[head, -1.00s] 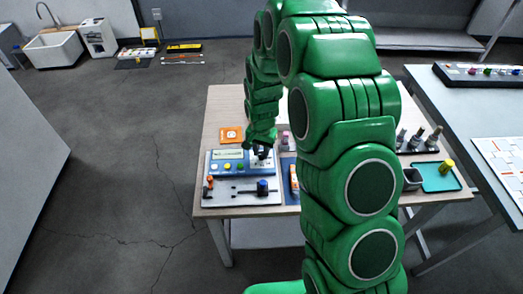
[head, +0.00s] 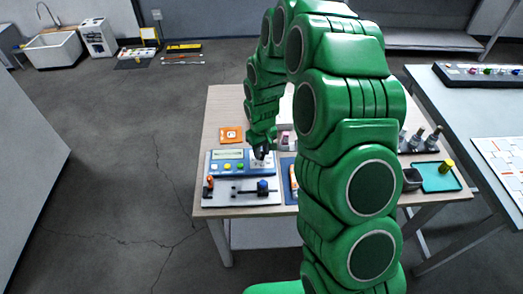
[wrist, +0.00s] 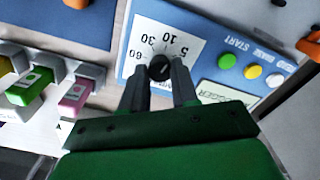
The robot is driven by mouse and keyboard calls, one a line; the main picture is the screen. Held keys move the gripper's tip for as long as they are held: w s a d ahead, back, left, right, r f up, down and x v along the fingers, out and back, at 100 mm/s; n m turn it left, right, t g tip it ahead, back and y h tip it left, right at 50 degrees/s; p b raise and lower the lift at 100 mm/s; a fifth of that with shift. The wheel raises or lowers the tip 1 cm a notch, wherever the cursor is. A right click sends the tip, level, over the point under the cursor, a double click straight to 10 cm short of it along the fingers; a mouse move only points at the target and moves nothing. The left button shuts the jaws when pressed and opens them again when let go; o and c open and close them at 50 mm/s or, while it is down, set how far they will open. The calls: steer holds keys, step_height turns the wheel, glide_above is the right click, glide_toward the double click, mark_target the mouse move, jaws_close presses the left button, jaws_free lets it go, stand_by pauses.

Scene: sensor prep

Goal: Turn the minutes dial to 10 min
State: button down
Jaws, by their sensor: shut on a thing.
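The minutes dial (wrist: 160,68) is a small black knob on a white face printed 5, 10, 30 and 60, set in a blue panel (wrist: 205,25). My gripper (wrist: 162,72) is shut on the knob, with one dark finger on each side. The numbers sit beyond the fingertips in the wrist view, with 10 near the top. The knob's pointer direction is too small to tell. In the head view my gripper (head: 262,153) is at the right end of the blue panel (head: 214,167), and mostly hides the dial.
Green, yellow and white buttons (wrist: 252,71) and a display lie right of the dial in the wrist view. Green and pink blocks (wrist: 76,97) sit close on the left. A slider board with an orange-topped lever (head: 210,181) and a blue knob (head: 262,187) lies in front.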

steer(key=shift+n, duration=1.3)
steer(key=c, duration=0.8)
jaws_free()
steer(key=shift+c, duration=0.2)
steer(key=shift+r, duration=0.1)
step_height(320, 180, up, 7)
steer(key=shift+r, duration=0.3)
